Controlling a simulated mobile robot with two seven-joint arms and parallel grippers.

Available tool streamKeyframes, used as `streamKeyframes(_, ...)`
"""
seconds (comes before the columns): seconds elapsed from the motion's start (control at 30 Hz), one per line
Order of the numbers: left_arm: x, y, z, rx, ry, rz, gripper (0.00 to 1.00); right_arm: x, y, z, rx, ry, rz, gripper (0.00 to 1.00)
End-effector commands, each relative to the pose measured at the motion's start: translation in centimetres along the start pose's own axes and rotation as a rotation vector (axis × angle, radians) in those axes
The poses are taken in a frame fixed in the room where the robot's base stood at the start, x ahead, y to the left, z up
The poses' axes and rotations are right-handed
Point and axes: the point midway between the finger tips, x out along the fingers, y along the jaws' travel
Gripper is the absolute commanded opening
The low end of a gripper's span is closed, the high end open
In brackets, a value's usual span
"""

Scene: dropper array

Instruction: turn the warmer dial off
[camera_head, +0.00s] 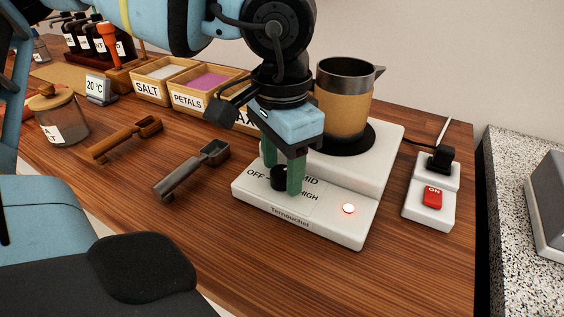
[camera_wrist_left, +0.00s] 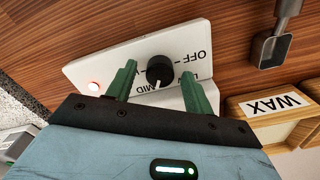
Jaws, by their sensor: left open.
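The warmer (camera_head: 330,222) is a white unit with a lit red lamp (camera_head: 348,208) on its front panel. Its black dial (camera_head: 279,178) also shows in the left wrist view (camera_wrist_left: 160,68), where its white mark points toward MID. My left gripper (camera_head: 282,177) is open, pointing down over the panel. Its green fingers stand on either side of the dial, and in the left wrist view (camera_wrist_left: 159,73) gaps show between them and the dial. My right gripper is not in view.
A metal pitcher with a tan band (camera_head: 343,100) stands on the warmer's plate behind my gripper. A power strip with a red ON switch (camera_head: 432,197) lies to the right. A dark scoop (camera_head: 192,171) and a wooden scoop (camera_head: 125,139) lie left. Labelled boxes stand behind.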

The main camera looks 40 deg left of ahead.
Motion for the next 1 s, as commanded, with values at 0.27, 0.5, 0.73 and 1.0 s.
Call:
streamKeyframes(0.27,0.02,0.0,0.01,0.0,0.0,0.0,0.43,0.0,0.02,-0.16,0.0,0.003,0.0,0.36)
streamKeyframes(0.5,0.0,-0.01,0.01,0.0,-0.001,0.0,0.11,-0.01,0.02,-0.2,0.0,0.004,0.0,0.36)
streamKeyframes(0.73,0.02,-0.02,0.0,-0.011,0.0,-0.001,0.07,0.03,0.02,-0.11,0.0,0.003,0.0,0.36)
streamKeyframes(1.0,0.1,-0.02,-0.01,-0.119,-0.001,-0.002,0.07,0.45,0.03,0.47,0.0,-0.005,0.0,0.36)
